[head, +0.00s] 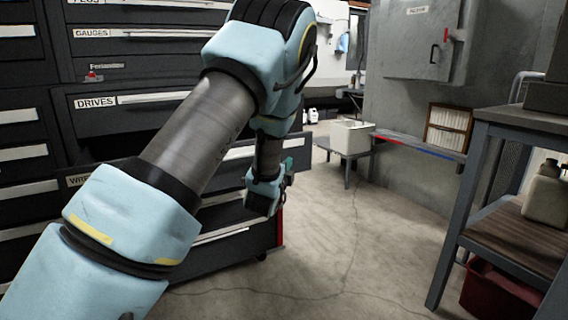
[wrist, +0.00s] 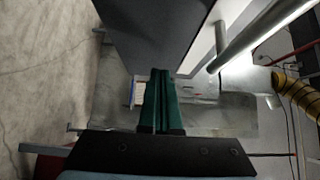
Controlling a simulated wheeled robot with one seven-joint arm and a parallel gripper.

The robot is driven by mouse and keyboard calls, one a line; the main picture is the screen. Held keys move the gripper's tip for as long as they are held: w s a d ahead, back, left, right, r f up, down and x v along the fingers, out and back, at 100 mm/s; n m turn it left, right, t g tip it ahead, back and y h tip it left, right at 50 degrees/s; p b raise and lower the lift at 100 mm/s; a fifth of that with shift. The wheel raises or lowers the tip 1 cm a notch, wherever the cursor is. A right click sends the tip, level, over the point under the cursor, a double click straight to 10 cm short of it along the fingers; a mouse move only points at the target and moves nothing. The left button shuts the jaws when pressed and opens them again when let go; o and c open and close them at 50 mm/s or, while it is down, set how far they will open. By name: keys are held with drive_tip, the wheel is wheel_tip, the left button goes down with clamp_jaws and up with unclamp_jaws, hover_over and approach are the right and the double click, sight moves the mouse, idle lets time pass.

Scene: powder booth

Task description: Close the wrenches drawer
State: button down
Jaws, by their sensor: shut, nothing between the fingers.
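The wrenches drawer (head: 78,180) is pulled out from the dark cabinet, below the drawer labelled DRIVES. Its front carries a pale strip, and my arm covers its middle and most of its label. My gripper (head: 288,164) is near the right part of this front, with green fingers. In the wrist view my gripper (wrist: 160,72) is shut and empty, its fingers side by side. A dark panel (wrist: 155,30) and a grey bar (wrist: 250,35) lie just beyond the fingertips. I cannot tell whether the fingers touch the drawer.
The DRIVES drawer (head: 150,97) and the GAUGES drawer (head: 150,34) above look shut. A workbench (head: 505,118) stands at the right with a jug (head: 546,195) on its shelf. A white bin (head: 351,137) stands at the back. The concrete floor (head: 340,250) between is clear.

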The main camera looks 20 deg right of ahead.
drive_tip(key=shift+w+a, duration=0.1)
drive_tip(key=shift+w, duration=0.95)
